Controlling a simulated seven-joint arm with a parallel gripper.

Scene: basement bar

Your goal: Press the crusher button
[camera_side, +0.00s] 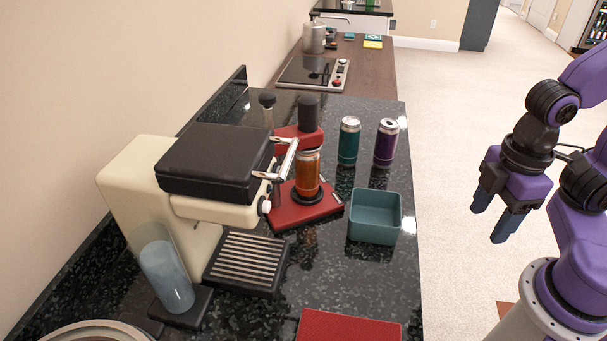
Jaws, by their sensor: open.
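A red crusher (285,213) stands on the dark counter beside the cream machine, with a black cylinder at its top. An orange can (307,177) stands upright in it on a round black seat. I cannot make out a separate button on the crusher. A lever with a dark knob (267,100) rises behind it; I cannot tell which device it belongs to. My gripper (491,219) is open and empty, fingers pointing down, at the right beyond the counter's edge and well apart from the crusher.
A teal can (348,142) and a purple can (386,144) stand behind a teal open bin (375,233), right of the crusher. A cream coffee machine (150,180) stands at left with a clear blue container (166,275). A red flat item (350,325) lies in front.

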